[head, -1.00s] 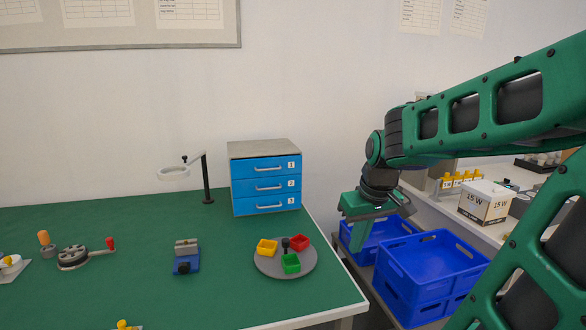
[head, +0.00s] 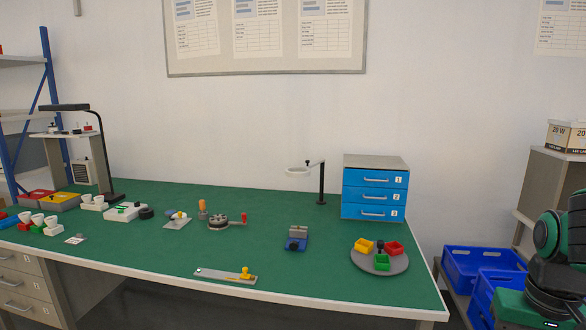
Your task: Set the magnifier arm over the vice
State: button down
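The magnifier arm (head: 321,178) stands on the green bench left of the blue drawer unit. It has a black upright post and a short arm pointing left, with a pale ring lens (head: 298,171) at its end. The vice (head: 297,238), with a blue base and grey jaws, sits nearer the front edge, in front of the magnifier. The lens hangs behind the vice in this view, not clearly over it.
A three-drawer blue unit (head: 375,190) stands right of the magnifier. A grey turntable (head: 364,262) with coloured bins sits right of the vice. A hand-crank reel (head: 222,222) and a yellow-knobbed strip (head: 225,276) lie left. Blue crates (head: 470,268) stand beyond the bench's right end.

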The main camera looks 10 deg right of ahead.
aim_at(306, 168)
jog(key=u, duration=0.4)
jog(key=i, duration=1.3)
jog(key=z, duration=0.4)
